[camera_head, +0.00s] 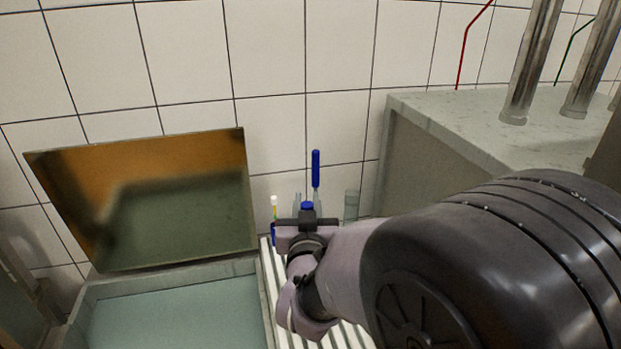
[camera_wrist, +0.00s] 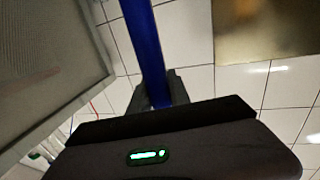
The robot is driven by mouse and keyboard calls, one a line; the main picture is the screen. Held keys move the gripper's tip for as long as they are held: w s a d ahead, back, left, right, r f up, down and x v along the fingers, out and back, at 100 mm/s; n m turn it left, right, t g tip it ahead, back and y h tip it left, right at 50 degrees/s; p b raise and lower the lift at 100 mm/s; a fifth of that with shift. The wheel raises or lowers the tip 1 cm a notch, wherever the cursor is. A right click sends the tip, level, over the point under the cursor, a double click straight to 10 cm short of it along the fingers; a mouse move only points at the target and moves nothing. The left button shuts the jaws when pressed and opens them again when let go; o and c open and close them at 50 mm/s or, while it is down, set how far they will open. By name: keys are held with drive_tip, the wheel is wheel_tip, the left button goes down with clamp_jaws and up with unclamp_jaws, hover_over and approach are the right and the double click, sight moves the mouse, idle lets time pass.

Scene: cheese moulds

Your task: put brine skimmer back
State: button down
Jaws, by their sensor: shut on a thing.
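My gripper (camera_head: 306,219) is above the slatted rack, near the tiled wall. It is shut on a blue handle, the brine skimmer (camera_head: 307,206), whose blue end shows just above the jaws. In the wrist view the skimmer's blue handle (camera_wrist: 146,45) runs from between the jaws (camera_wrist: 158,90) out past the top edge of the picture. The working end of the skimmer is not visible; in the head view my gripper and arm hide what lies below.
Another blue-handled tool (camera_head: 316,168) stands upright behind my gripper, beside a clear cylinder (camera_head: 352,203) and a white-topped stick (camera_head: 274,201). A brine tank (camera_head: 170,312) with a raised brown lid (camera_head: 150,200) is at left. A grey counter (camera_head: 455,130) stands at right.

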drive_tip(key=shift+w+a+f+b, duration=0.15)
drive_tip(key=shift+w+f, duration=0.15)
drive_tip(key=shift+f, duration=0.3)
drive_tip(key=shift+w+f+b, duration=0.2)
drive_tip(key=shift+w+f, duration=0.15)
drive_tip(key=shift+f, duration=0.2)
drive_tip(key=shift+w+a+f+b, duration=0.15)
drive_tip(key=shift+w+f, duration=0.15)
drive_tip(key=shift+f, duration=0.3)
drive_tip(key=shift+d+f+b, duration=0.1)
drive_tip(key=shift+f+b, duration=0.1)
drive_tip(key=shift+b, duration=0.1)
drive_tip(key=c, duration=1.2)
unclamp_jaws()
